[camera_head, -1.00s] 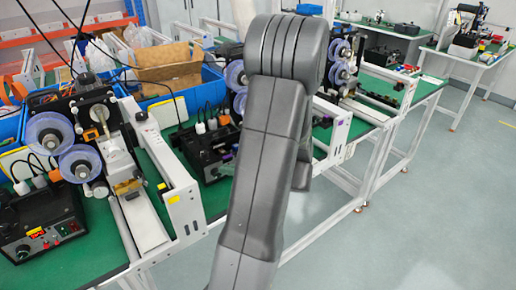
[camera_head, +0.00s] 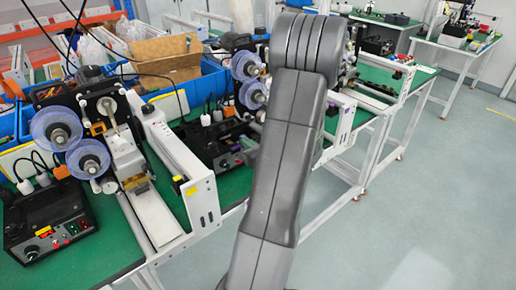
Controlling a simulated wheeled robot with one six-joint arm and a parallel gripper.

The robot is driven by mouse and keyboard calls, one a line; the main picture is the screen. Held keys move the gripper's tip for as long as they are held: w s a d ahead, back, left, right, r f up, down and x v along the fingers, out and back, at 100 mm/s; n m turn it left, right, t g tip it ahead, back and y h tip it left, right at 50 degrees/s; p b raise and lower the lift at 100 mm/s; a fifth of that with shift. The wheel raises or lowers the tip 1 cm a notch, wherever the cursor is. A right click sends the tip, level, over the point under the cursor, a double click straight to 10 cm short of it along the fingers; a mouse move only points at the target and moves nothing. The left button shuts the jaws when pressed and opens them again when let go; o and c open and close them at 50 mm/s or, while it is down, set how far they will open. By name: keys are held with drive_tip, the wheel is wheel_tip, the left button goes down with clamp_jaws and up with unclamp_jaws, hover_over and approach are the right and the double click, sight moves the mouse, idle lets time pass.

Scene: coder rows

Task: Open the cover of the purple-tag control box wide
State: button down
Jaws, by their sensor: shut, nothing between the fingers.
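A black control box (camera_head: 208,146) stands on the green bench in the middle, partly behind a white machine frame and my arm. A small purple patch shows near its front right, too small to read surely as its tag. A second black control box (camera_head: 48,222), with a yellow tag, knobs and lit buttons, stands at the front left. My grey arm rises through the middle of the view. My gripper is not in view.
White machine frames (camera_head: 180,165) and blue-purple reels (camera_head: 57,130) stand between the two boxes. Blue bins and a cardboard box (camera_head: 165,58) line the back. Several cables hang at the upper left. Open grey floor (camera_head: 400,220) lies at the right.

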sight(237, 126)
drive_tip(key=shift+w+a+r+p, duration=0.35)
drive_tip(key=shift+w+a+r, duration=0.1)
drive_tip(key=shift+w+r, duration=0.15)
drive_tip(key=shift+w+a+r+p, duration=0.3)
drive_tip(key=shift+w+a+r, duration=0.1)
drive_tip(key=shift+w+r, duration=0.15)
drive_tip(key=shift+w+a, duration=0.15)
drive_tip(key=shift+w, duration=0.15)
drive_tip(key=shift+w+r+g+p, duration=0.1)
drive_tip(key=shift+r+g+p, duration=0.25)
drive_tip(key=shift+p, duration=0.35)
drive_tip(key=p, duration=0.1)
drive_tip(key=r+p, duration=0.1)
drive_tip(key=g+h+p, duration=0.1)
drive_tip(key=shift+w+a+r, duration=0.2)
drive_tip(key=shift+w+a, duration=0.05)
drive_tip(key=shift+g+h, duration=0.3)
drive_tip(key=shift+g, duration=0.15)
drive_tip(key=shift+w+a+r, duration=0.3)
drive_tip(key=shift+w+a, duration=0.05)
drive_tip(key=shift+w, duration=0.2)
drive_tip(key=shift+w+a+r, duration=0.3)
drive_tip(key=shift+w+a, duration=0.05)
drive_tip(key=shift+w, duration=0.2)
drive_tip(key=shift+w+a+r, duration=0.3)
drive_tip(key=shift+w+a, duration=0.05)
drive_tip(key=shift+w, duration=0.2)
